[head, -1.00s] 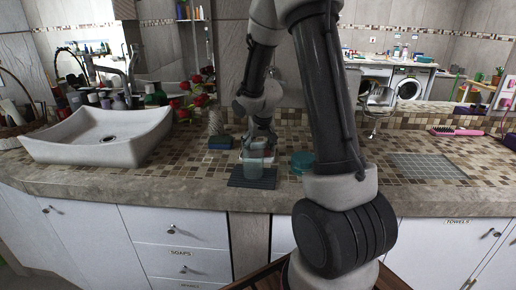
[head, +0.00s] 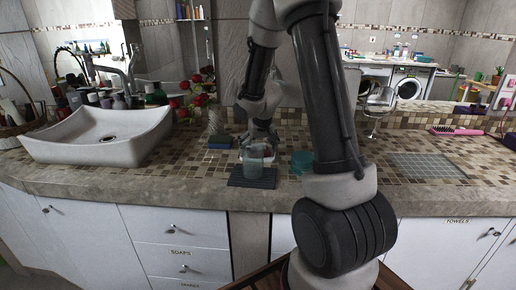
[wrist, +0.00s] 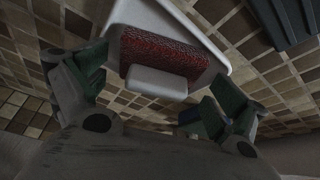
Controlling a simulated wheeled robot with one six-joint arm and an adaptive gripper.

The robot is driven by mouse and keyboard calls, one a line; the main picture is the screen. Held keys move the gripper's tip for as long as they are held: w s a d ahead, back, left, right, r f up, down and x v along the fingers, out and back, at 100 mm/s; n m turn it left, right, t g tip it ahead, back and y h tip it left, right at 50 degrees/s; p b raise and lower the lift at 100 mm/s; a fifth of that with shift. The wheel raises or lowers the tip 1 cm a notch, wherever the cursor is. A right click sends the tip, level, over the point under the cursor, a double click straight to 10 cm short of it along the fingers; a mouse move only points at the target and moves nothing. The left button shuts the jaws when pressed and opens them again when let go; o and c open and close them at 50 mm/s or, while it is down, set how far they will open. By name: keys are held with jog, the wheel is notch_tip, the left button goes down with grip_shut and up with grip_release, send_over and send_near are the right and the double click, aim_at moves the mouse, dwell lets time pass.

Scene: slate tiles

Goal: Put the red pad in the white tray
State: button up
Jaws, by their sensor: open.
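The white tray (head: 241,156) stands on the tiled counter, partly hidden behind a clear cup in the head view. In the wrist view the white tray (wrist: 213,72) fills the upper middle. The red pad (wrist: 172,48), dark red and patterned, lies within the tray's outline. A pale block (wrist: 157,82) shows at its near side; I cannot tell whether it belongs to the pad. My gripper (head: 258,143) is just above and behind the tray. In the wrist view my gripper (wrist: 150,95) is open, its green-padded fingers apart on either side of the pad, with no visible grip on it.
The clear cup (head: 254,160) stands at the near side of the tray, by a dark ribbed mat (head: 252,180). A blue sponge (head: 220,142) lies left and a teal container (head: 302,161) stands right. A vase with red flowers (head: 214,122) is behind left.

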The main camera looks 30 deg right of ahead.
jog(key=s+a+r+n, duration=0.1)
jog(key=s+a+r, duration=0.1)
jog(key=s+r, duration=0.65)
jog(key=s+a+r, duration=0.2)
jog(key=s+r, duration=0.5)
jog(key=r, duration=0.3)
jog(key=s+a+r+n+y, duration=0.1)
jog(key=s+a+n, duration=0.1)
jog(key=s, duration=1.3)
jog(key=shift+s+a+r, duration=0.2)
jog(key=shift+a+r, duration=0.1)
jog(key=shift+a, duration=0.3)
